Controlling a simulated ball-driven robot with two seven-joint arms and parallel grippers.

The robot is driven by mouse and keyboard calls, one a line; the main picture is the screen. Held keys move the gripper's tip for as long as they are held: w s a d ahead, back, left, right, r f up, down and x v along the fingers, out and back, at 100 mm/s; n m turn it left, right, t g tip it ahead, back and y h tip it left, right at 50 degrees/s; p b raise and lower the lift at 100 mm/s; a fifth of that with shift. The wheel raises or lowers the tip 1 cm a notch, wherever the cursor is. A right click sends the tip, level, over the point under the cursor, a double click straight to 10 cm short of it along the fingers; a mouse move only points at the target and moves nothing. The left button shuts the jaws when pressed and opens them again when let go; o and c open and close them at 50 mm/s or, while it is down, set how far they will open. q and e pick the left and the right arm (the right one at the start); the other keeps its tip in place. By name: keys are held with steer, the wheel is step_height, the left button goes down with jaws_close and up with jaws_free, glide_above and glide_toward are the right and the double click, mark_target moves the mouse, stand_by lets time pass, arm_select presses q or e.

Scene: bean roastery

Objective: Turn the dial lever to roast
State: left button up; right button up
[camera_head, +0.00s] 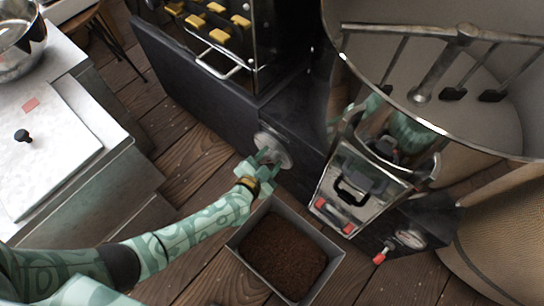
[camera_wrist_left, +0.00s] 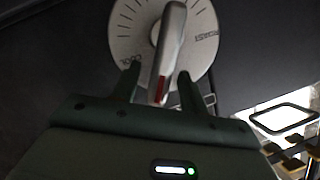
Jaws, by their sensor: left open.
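The dial (camera_head: 273,150) is a round pale metal plate on the dark front of the machine. In the left wrist view the dial plate (camera_wrist_left: 205,42) has tick marks, a label at its lower left that seems to read COOL and one at its right that seems to read ROAST, both turned over. The dial lever (camera_wrist_left: 170,35) is a grey bar with a red mark near its lower end, pointing down and slightly left. My left gripper (camera_head: 264,167) is open at the dial; its fingers (camera_wrist_left: 158,80) stand on either side of the lever, apparently not clamped. My right gripper is out of view.
A bin of dark grounds (camera_head: 239,243) stands on the wooden floor below my left gripper. A large metal drum (camera_head: 430,150) with stirring arms is to the right. A pale counter (camera_head: 95,110) with a metal bowl (camera_head: 18,45) is at the left. A handle (camera_head: 217,68) sticks out above the dial.

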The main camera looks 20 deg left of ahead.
arm_select(q)
steer(key=shift+w, duration=0.35)
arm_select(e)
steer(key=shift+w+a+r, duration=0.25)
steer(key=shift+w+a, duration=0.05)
arm_select(q)
steer(key=shift+f, duration=0.1)
jaws_close()
